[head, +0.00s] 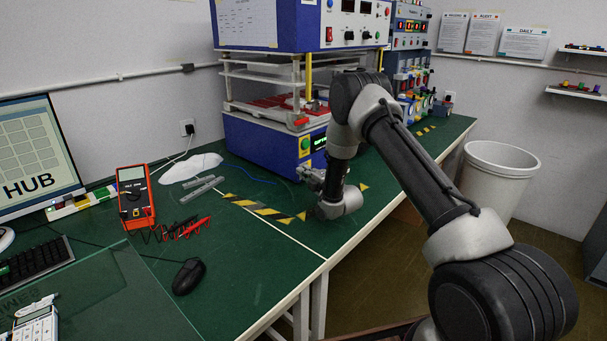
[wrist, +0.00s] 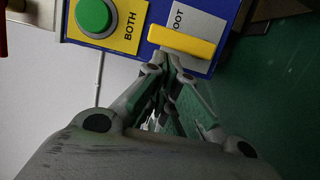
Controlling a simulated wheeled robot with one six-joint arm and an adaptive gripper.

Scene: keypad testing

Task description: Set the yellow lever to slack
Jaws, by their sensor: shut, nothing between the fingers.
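A yellow bar, which looks like the yellow lever (wrist: 182,41), lies nearly level across a pale label on the blue machine front in the wrist view. The label is partly hidden and shows the letters "OOT"; I cannot read slack on it. My gripper (wrist: 168,68) is shut and empty, its tips just below the bar in the picture; I cannot tell whether they touch it. In the head view my gripper (head: 314,178) is at the lower front of the blue machine (head: 255,148), and my arm hides part of that front.
A green button (wrist: 93,16) marked "BOTH" sits left of the bar, and in the head view it shows above my gripper (head: 305,144). A striped yellow-black strip (head: 260,208), an orange meter (head: 135,196) and a mouse (head: 188,276) lie on the green bench. A bin (head: 500,180) stands right.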

